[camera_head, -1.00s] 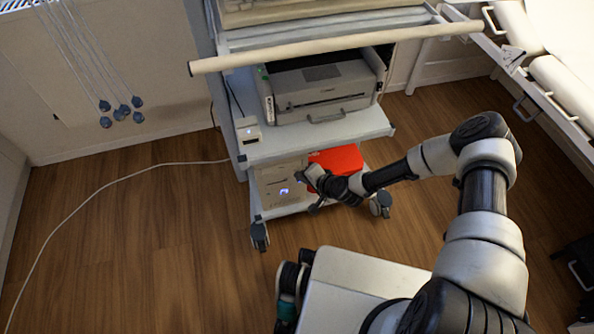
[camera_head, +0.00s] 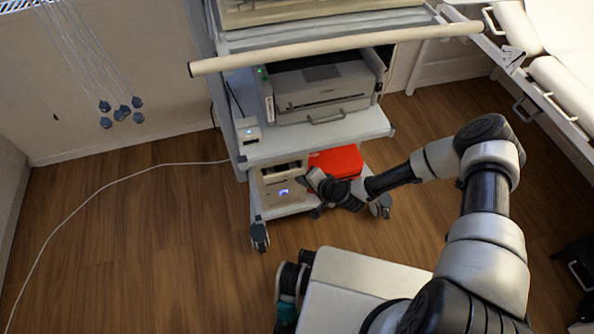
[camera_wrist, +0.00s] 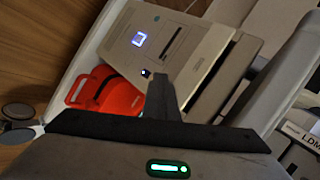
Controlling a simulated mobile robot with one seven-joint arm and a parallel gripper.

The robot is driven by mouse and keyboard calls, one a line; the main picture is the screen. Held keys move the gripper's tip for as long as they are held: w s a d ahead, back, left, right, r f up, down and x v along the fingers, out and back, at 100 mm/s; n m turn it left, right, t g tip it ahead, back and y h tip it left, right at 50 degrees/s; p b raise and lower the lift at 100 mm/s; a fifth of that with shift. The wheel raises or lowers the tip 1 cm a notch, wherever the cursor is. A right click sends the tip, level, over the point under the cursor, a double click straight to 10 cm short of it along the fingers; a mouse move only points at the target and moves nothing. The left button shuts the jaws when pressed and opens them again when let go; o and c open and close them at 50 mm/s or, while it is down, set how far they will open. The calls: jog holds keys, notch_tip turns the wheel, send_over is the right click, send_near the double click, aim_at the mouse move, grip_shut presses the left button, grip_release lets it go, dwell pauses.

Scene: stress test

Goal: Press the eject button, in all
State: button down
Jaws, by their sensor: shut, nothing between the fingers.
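A beige computer-like box (camera_head: 268,189) stands on the cart's bottom shelf. Its front has a blue-lit square (camera_wrist: 139,39), a dark slot (camera_wrist: 172,40) and a small dark button with a light spot (camera_wrist: 146,73). In the head view a dark opening (camera_head: 284,170) shows near the top of its front. My gripper (camera_head: 306,178) is at the box's right front side. In the wrist view its shut, empty fingers (camera_wrist: 158,76) end right beside the small button. I cannot tell whether they touch it. Which control is the eject button is not readable.
A red case (camera_head: 338,160) lies on the same shelf, close behind my gripper. A printer (camera_head: 322,88) and a small white device (camera_head: 247,130) stand on the shelf above. A white cable (camera_head: 120,180) crosses the floor at left.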

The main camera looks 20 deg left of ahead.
jog(key=shift+s+d+p, duration=0.15)
jog(key=shift+s+d, duration=0.3)
jog(key=shift+s, duration=0.25)
jog(key=shift+s+d+p, duration=0.15)
jog(key=shift+s+d, duration=0.25)
jog(key=shift+s, duration=0.3)
jog(key=shift+s+d+p, duration=0.15)
jog(key=shift+s+d, duration=0.3)
jog(key=shift+s, duration=0.25)
